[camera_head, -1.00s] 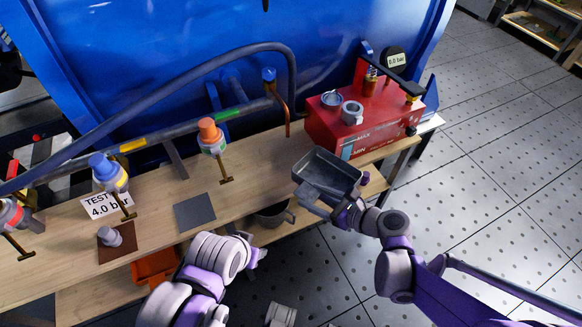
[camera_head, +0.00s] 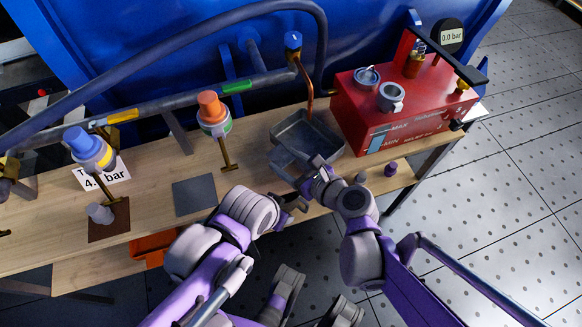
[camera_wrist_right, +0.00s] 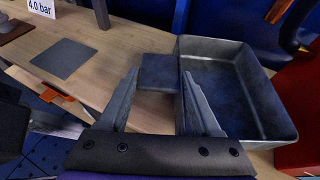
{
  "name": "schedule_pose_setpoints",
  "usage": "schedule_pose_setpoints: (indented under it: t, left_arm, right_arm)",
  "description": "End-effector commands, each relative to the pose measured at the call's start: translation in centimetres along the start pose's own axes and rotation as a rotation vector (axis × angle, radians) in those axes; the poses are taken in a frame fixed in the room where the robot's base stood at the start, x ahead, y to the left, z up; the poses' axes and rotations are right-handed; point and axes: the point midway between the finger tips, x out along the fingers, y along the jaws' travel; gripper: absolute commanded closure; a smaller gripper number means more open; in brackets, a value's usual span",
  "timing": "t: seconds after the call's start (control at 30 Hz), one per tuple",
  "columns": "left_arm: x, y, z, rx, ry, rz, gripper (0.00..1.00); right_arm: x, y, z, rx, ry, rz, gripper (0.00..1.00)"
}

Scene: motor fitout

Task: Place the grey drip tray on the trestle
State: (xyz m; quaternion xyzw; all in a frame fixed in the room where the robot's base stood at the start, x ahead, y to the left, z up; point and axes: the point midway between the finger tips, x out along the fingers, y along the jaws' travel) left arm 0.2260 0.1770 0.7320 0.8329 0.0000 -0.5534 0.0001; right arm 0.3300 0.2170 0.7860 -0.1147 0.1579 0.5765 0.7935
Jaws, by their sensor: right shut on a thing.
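The grey drip tray (camera_head: 325,150), a shallow open metal pan with a flat tab, is at the trestle's (camera_head: 255,155) right part, left of the red box. It looks level, over or on the wooden top; I cannot tell whether it bears fully on it. My right gripper (camera_head: 303,172) is shut on the tray's tab. In the right wrist view the fingers (camera_wrist_right: 160,85) stand either side of the tab (camera_wrist_right: 158,72), with the tray (camera_wrist_right: 268,120) to the right. My left gripper (camera_head: 292,207) is near the trestle's front edge; its jaws are unclear.
A copper pipe (camera_head: 306,88) comes down at the tray's back edge. The red box (camera_head: 390,118) stands close right, a purple cap (camera_head: 390,169) in front of it. A dark grey square (camera_head: 194,195) lies left.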

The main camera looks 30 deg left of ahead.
Motion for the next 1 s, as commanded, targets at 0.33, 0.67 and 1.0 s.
schedule_pose_setpoints:
  t: [0.33,0.67,1.0]
  left_arm:
    - [1.7,0.0,0.5,0.0,-0.006,0.0,0.5]
    - [1.8,0.0,0.6,0.0,-0.006,0.0,0.5]
    - [1.7,0.0,0.5,0.0,-0.006,0.0,0.5]
  right_arm:
    - [1.5,0.0,-3.6,-0.001,0.0,0.0,1.0]
    - [1.6,0.0,-3.8,-0.001,0.0,0.0,1.0]
    - [1.5,0.0,-3.8,-0.001,0.0,0.0,0.05]
